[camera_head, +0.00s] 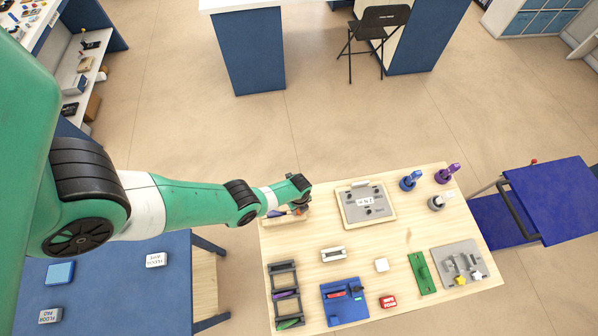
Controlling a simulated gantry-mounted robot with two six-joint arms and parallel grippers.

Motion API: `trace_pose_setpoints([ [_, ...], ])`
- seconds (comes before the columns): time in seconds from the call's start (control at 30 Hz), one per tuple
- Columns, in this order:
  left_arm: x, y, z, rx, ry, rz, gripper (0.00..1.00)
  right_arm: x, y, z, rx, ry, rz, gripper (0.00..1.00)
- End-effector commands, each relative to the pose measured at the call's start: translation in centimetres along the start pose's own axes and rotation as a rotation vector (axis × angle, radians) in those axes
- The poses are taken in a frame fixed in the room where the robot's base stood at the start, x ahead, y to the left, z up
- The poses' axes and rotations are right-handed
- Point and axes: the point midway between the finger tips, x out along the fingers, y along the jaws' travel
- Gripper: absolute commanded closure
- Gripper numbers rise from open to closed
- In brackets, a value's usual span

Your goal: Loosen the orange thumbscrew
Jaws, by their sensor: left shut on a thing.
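My left arm reaches in from the left, and its gripper (299,207) points down over a light wooden tray (287,221) at the table's back left corner. The gripper is small and partly hidden by my wrist. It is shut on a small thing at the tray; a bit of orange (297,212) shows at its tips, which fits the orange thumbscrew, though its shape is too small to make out. A blue piece (275,213) lies beside it, partly covered by my arm. My right gripper is not in view.
On the wooden table (330,285) are a grey panel in a frame (345,209), a black rack (271,283), a blue fixture (350,312), a red block (388,301), a green plate (424,283), and blue (408,184) and purple (443,176) upright tools. A blue cart (553,200) stands right.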

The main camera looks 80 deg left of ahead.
Motion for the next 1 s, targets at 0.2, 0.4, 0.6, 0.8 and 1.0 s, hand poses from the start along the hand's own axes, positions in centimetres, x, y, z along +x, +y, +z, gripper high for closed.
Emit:
trace_pose_setpoints([
  [0.2, 0.06, 0.02, 0.00, -0.205, 0.000, -0.001, 1.00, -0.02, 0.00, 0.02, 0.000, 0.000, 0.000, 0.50],
  [0.4, 0.07, 0.02, 0.01, -0.395, 0.000, -0.001, 1.00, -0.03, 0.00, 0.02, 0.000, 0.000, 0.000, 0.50],
  [0.6, 0.08, 0.04, 0.01, -0.585, 0.000, -0.001, 1.00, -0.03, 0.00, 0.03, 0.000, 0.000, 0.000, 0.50],
  [0.8, 0.10, 0.04, 0.01, -0.774, 0.000, -0.001, 1.00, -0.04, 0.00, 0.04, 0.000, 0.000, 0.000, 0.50],
  [1.0, 0.11, 0.05, 0.01, -0.964, 0.000, -0.001, 1.00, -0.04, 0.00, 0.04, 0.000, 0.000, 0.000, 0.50],
])
